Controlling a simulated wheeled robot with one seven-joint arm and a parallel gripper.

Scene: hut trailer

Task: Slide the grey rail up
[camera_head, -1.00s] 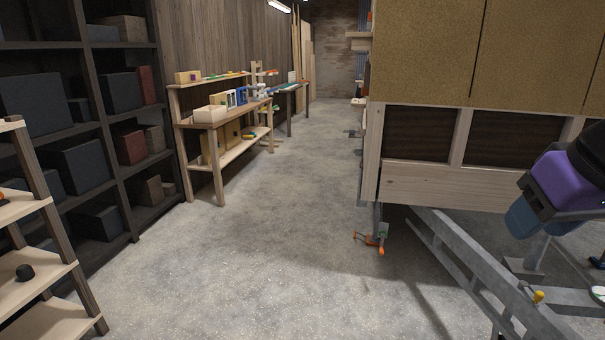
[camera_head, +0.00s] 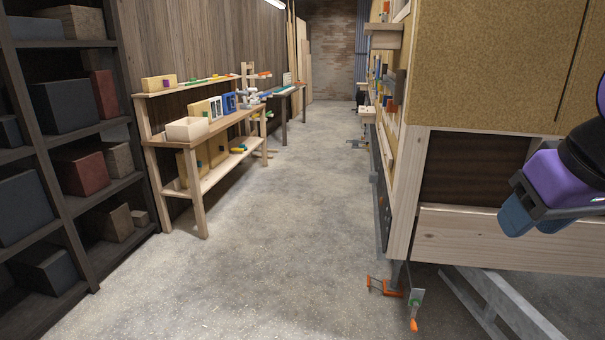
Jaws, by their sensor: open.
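My gripper (camera_head: 528,218) is at the right edge of the head view, on a purple and black arm end with a dark bracket and blue tips. It is in front of the hut's near end, appears empty and touches nothing that I can see. The hut's long side, facing the aisle, shows at a steep slant. A dark grey upright piece (camera_head: 400,88) is among small parts on that side. I cannot tell whether it is the grey rail. The slant hides the details there.
The hut (camera_head: 480,65) fills the right, above a galvanised trailer frame (camera_head: 490,305). An orange-handled clamp (camera_head: 413,318) juts out by its near corner. A workbench (camera_head: 200,150) and dark shelves (camera_head: 60,190) line the left. The concrete aisle (camera_head: 290,190) between is clear.

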